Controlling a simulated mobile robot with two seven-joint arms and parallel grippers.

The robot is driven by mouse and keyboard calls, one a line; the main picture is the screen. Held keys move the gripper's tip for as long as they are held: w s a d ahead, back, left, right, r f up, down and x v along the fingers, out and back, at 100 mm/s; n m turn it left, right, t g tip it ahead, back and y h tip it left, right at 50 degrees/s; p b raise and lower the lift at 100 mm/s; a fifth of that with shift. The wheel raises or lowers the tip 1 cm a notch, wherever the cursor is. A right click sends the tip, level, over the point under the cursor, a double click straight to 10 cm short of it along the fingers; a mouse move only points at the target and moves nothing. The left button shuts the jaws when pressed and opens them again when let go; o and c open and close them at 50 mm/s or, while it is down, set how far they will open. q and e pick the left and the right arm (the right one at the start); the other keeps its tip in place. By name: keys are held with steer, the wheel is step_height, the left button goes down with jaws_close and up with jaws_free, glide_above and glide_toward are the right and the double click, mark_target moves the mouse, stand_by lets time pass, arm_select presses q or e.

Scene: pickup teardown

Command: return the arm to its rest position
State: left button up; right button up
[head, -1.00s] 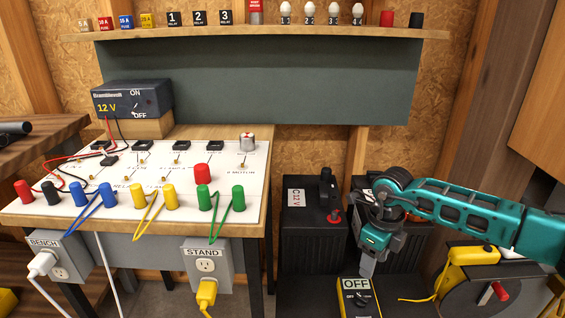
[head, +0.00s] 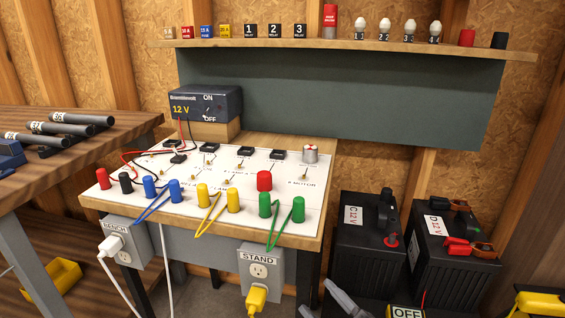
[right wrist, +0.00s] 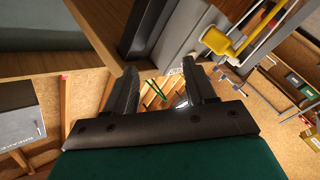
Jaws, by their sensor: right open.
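My right gripper (head: 316,297) shows only in part at the bottom edge of the head view, as grey fingers spread apart. It is in front of the black C 12 V battery (head: 366,255), to the left of the OFF box (head: 406,312). The rest of my right arm is out of the head view. In the right wrist view the two dark fingers of the gripper (right wrist: 160,70) stand wide apart with nothing held between them. My left gripper is not in view.
The bench (head: 210,230) with coloured posts and looped wires stands left of the gripper. The D 12 V battery (head: 455,265) has red clamps on top. A shelf (head: 350,45) runs along the back wall. Dark tubes (head: 65,128) lie on the left table.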

steer(key=s+d+f+m+g+h, duration=0.4)
steer(key=s+d+f+m+h, duration=0.25)
steer(key=s+f+m, duration=0.4)
arm_select(q)
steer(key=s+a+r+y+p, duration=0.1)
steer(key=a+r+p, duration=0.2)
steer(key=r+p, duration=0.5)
steer(key=p, duration=0.4)
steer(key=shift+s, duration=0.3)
arm_select(e)
steer(key=s+d+r+g, duration=0.1)
steer(key=d+r, duration=0.3)
steer(key=r, duration=0.2)
steer(key=shift+m+h, duration=0.45)
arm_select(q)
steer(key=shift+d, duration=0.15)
arm_select(e)
steer(key=shift+r, duration=0.1)
